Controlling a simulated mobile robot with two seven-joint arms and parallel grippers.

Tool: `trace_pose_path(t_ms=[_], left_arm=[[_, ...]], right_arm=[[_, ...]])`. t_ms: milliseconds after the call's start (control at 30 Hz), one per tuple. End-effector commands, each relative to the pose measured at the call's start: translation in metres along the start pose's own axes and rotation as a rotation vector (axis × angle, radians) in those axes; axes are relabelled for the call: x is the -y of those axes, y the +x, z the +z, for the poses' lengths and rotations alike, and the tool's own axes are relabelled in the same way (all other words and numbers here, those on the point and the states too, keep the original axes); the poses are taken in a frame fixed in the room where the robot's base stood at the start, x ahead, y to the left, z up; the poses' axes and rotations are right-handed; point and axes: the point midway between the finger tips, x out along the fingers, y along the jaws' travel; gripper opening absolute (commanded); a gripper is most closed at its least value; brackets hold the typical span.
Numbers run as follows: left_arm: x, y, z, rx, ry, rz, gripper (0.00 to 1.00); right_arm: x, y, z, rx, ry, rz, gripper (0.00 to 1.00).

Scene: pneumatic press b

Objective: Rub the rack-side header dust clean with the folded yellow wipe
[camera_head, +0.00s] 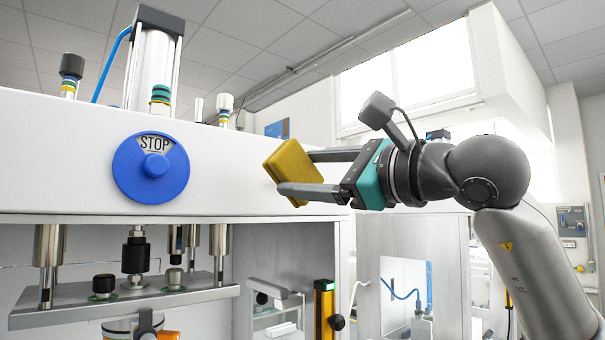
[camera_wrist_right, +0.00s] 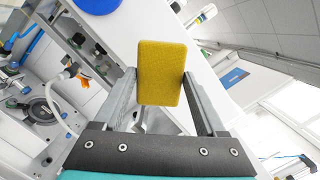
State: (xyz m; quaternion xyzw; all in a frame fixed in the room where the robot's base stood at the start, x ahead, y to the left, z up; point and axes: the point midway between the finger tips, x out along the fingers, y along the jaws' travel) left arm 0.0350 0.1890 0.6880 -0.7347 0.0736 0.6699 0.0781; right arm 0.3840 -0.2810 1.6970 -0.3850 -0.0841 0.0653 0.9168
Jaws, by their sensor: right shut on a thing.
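My right gripper (camera_head: 307,172) is shut on the folded yellow wipe (camera_head: 290,173), a thick yellow pad held between the two fingertips. The wipe is at the front face of the white press header (camera_head: 235,160), to the right of the blue STOP knob. I cannot tell whether it touches the header. In the right wrist view the wipe (camera_wrist_right: 162,72) sits between both fingers, with the white header behind it. No dust shows clearly on the visible header face; the wipe and fingers hide part of it. My left gripper is not in view.
The round blue STOP knob (camera_head: 151,167) sticks out of the header at the left. Below it are steel posts and a press plate (camera_head: 125,300). A yellow and black upright device (camera_head: 324,308) stands under the header's right part. Free air lies above the header's right end.

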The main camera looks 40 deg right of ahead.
Motion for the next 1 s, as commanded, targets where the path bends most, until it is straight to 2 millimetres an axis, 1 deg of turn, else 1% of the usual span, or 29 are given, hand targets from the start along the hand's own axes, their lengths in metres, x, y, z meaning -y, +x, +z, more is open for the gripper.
trace_pose_path(t_ms=[300, 500, 700, 1000], left_arm=[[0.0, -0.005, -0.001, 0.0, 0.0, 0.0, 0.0], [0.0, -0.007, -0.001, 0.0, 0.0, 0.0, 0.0], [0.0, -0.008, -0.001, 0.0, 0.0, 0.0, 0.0], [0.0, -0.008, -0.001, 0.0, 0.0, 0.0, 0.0]], right_arm=[[-0.007, 0.034, -0.011, 0.0, 0.002, 0.003, 0.02], [-0.01, 0.051, -0.016, 0.0, 0.001, 0.001, 0.02], [-0.011, 0.059, -0.019, 0.002, 0.0, -0.001, 0.02], [-0.011, 0.06, -0.019, 0.001, -0.001, -0.001, 0.02]])
